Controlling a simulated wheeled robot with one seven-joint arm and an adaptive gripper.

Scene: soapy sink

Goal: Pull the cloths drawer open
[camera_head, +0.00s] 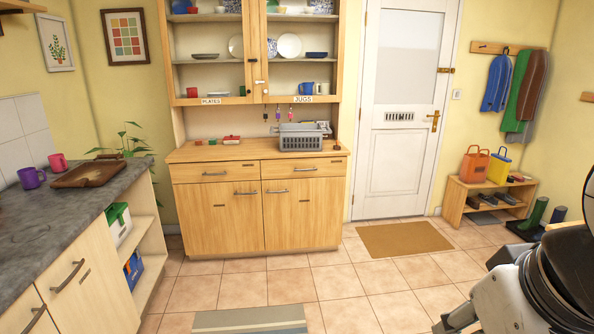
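A wooden dresser (220,217) stands against the back wall with two drawers side by side under its top. The left drawer (190,174) and the right drawer (330,168) are both shut, each with a bar handle. Small dark labels on their fronts are too small to read. At the lower left, the grey-topped counter has a front (85,290) with a bar handle, also shut. I cannot tell which drawer is for cloths. My arm shows at the lower right edge, well apart from the dresser. My gripper cannot be made out.
A grey basket (301,140) stands on the dresser top. The tiled floor (330,285) before the dresser is mostly clear, with a striped mat (250,322) at the bottom. A doormat (404,238) lies by the white door (405,165). A shoe bench (458,200) stands right.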

